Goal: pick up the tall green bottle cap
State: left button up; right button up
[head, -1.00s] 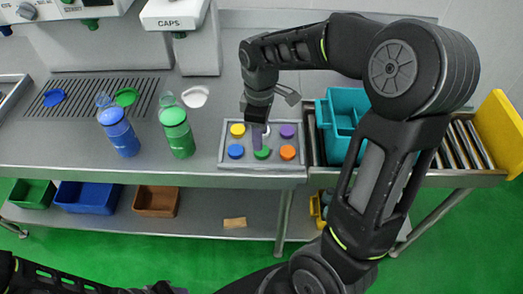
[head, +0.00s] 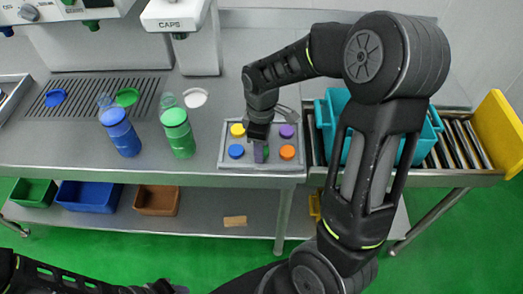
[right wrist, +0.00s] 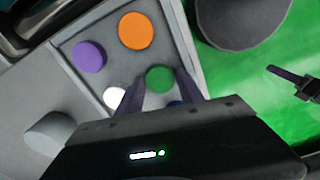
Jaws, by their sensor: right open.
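The green cap (right wrist: 160,78) sits in a grey tray (head: 222,164) in the front row, between the blue cap (head: 236,151) and the orange cap (head: 287,152). In the head view my right gripper (head: 261,152) covers most of it. My right gripper is open, and in the right wrist view its two purple fingers (right wrist: 158,88) are on either side of the green cap, with nothing visibly held. What looks like my left gripper (right wrist: 290,76) shows at the right of the wrist view; its opening is unclear.
Yellow (head: 237,130) and purple (head: 286,131) caps stand in the tray's back row, with a white cap (right wrist: 115,97) between them. Blue (head: 120,132) and green (head: 178,132) bottles stand left of the tray. A teal crate (head: 432,138) is on the rollers at right.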

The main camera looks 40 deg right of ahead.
grip_shut()
dwell(0.3)
jog(key=shift+r, duration=0.15)
notch_tip(320, 180, up, 10)
jog(key=b, duration=0.1)
dwell(0.3)
dwell(0.5)
